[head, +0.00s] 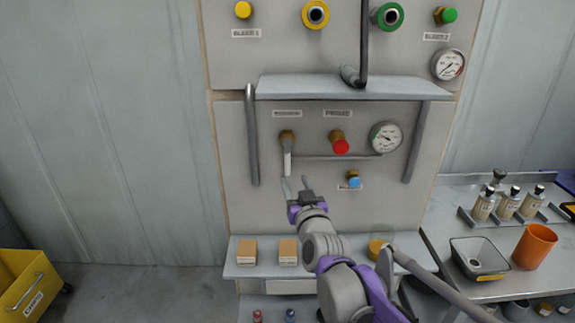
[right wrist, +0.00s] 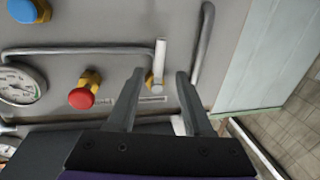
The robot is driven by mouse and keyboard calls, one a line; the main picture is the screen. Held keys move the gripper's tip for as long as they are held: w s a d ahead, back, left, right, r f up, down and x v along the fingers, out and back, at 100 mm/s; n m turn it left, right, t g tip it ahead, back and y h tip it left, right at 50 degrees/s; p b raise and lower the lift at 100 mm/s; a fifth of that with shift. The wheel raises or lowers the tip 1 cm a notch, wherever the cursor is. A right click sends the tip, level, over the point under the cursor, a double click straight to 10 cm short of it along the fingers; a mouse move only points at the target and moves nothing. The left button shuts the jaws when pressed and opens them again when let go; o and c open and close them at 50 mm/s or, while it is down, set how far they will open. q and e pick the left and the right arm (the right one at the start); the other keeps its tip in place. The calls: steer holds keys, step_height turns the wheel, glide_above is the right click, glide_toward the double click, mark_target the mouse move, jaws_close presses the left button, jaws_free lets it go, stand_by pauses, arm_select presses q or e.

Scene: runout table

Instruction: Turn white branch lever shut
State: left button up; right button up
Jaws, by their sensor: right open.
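The white branch lever (head: 287,162) hangs straight down from a brass valve body (head: 287,137) on the grey panel. In the right wrist view, which is turned over, the lever (right wrist: 160,60) points up from its brass body (right wrist: 149,79). My right gripper (head: 295,183) is open and empty, just below the lever's lower end in the head view. In the right wrist view its two fingers (right wrist: 161,75) appear on either side of the lever, but I cannot tell how far off it they are. I see no contact. My left gripper is not in view.
A red knob (head: 340,146), a gauge (head: 386,137) and a blue knob (head: 354,182) sit right of the lever. A vertical pipe (head: 252,135) runs to its left. A shelf (head: 350,88) juts out above; a ledge (head: 262,271) with small boxes lies below.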

mark_target(288, 167)
steer(key=w, duration=0.3)
steer(key=w+a+p, duration=0.1)
steer(key=w, duration=0.5)
steer(key=shift+w+a, duration=0.3)
steer(key=shift+a, duration=0.1)
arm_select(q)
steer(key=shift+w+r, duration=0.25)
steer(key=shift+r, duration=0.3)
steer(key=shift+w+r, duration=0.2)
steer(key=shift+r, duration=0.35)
arm_select(e)
jaws_close()
